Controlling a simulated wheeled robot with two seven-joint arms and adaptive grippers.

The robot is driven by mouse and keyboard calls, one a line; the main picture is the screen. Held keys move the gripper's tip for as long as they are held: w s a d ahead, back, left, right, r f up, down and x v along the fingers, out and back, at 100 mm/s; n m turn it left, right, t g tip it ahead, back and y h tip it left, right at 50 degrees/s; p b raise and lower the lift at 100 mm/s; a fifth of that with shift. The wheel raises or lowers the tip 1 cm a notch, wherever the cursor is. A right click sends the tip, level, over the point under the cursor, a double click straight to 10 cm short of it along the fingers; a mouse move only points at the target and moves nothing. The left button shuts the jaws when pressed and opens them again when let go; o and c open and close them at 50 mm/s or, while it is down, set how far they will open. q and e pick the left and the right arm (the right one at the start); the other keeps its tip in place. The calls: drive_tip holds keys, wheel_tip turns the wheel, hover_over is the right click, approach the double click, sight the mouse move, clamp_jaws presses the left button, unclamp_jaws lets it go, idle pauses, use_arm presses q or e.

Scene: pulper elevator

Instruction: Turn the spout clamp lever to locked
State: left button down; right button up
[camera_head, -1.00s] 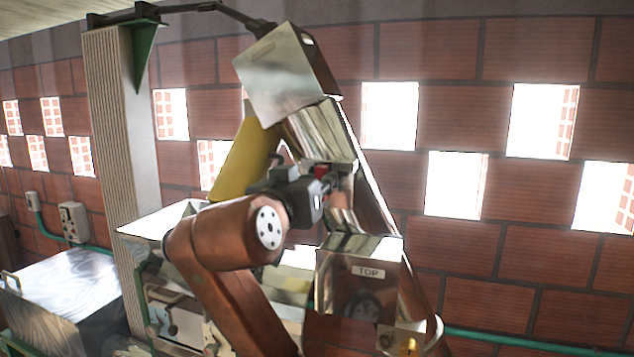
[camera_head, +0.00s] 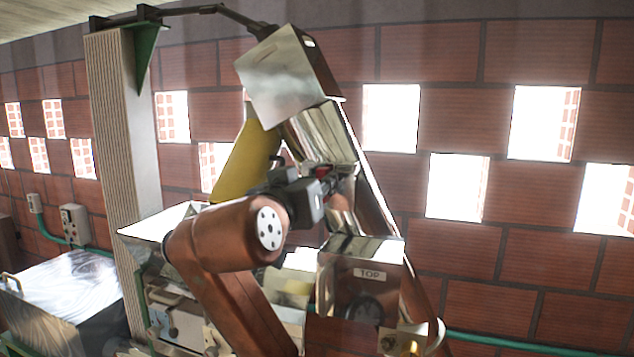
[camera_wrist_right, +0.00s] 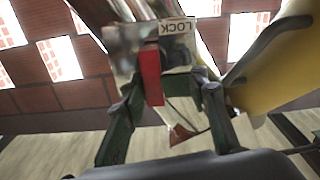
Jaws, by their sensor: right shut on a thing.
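The red spout clamp lever (camera_wrist_right: 151,76) shows in the right wrist view, below a metal plate with an upside-down LOCK label (camera_wrist_right: 176,28). My right gripper (camera_wrist_right: 168,92) has its dark fingers on both sides of the lever and is shut on it. In the head view, my right gripper (camera_head: 328,184) is at the metal spout (camera_head: 326,138), with a small red part of the lever (camera_head: 322,171) showing just above it. The gripper hides most of the lever there. My left gripper is not in view.
A metal box marked TOP (camera_head: 365,275) stands below the gripper. A yellow chute (camera_head: 243,160) slopes behind my arm. A metal hood (camera_head: 285,78) tops the elevator. A ribbed column (camera_head: 122,150) stands left. Space right of the elevator, before the brick wall (camera_head: 455,120), looks open.

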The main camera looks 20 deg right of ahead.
drive_tip(key=shift+d, duration=0.1)
idle(0.3)
drive_tip(key=o, duration=0.7)
drive_tip(key=shift+o, duration=0.5)
drive_tip(key=shift+s+d, duration=0.1)
drive_tip(key=shift+s, duration=0.1)
drive_tip(key=shift+w+a, duration=0.1)
drive_tip(key=shift+a, duration=0.1)
drive_tip(key=b+v, duration=0.2)
drive_tip(key=v, duration=0.7)
drive_tip(key=shift+d, duration=0.15)
